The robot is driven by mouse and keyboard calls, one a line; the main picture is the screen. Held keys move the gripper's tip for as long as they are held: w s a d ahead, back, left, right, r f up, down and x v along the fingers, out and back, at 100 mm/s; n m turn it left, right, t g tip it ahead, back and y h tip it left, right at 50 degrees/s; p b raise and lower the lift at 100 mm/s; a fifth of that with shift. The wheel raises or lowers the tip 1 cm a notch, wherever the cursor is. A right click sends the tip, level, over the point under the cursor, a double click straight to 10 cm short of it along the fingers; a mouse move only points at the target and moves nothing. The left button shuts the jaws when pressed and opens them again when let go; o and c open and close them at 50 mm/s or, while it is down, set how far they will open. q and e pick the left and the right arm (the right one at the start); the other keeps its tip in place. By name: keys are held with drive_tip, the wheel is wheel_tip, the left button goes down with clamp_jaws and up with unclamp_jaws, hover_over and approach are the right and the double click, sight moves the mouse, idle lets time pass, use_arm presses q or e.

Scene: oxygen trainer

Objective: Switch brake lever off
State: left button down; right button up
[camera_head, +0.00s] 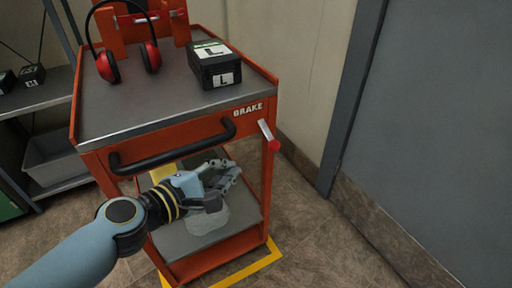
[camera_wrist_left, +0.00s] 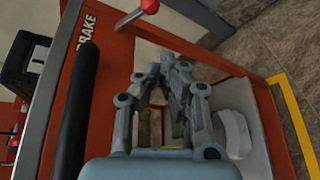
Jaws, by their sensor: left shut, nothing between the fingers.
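The brake lever (camera_head: 268,135) is a short metal bar with a red knob. It sits at the right front corner of the orange cart, beside the word BRAKE, and slants down to the right in the head view. It also shows at the top of the left wrist view (camera_wrist_left: 137,14). My left gripper (camera_head: 236,168) is in front of the cart, below the black handle and left of and lower than the lever. It is shut and empty, apart from the lever. The left wrist view also shows its fingers (camera_wrist_left: 162,62). My right gripper is not in view.
The cart's black handle (camera_head: 172,153) runs across its front, close above my left gripper. A black box (camera_head: 215,70) and red earmuffs (camera_head: 150,55) are on the cart top. A grey shelf (camera_head: 40,95) stands at left. A grey door (camera_head: 430,130) is at right, with free floor before it.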

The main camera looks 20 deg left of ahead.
sight(268, 135)
use_arm(q)
drive_tip(key=shift+w+d+r, duration=0.1)
drive_tip(key=shift+w+r, duration=0.15)
drive_tip(key=shift+r, duration=0.6)
drive_tip(key=x, duration=1)
drive_tip(key=shift+r, duration=0.15)
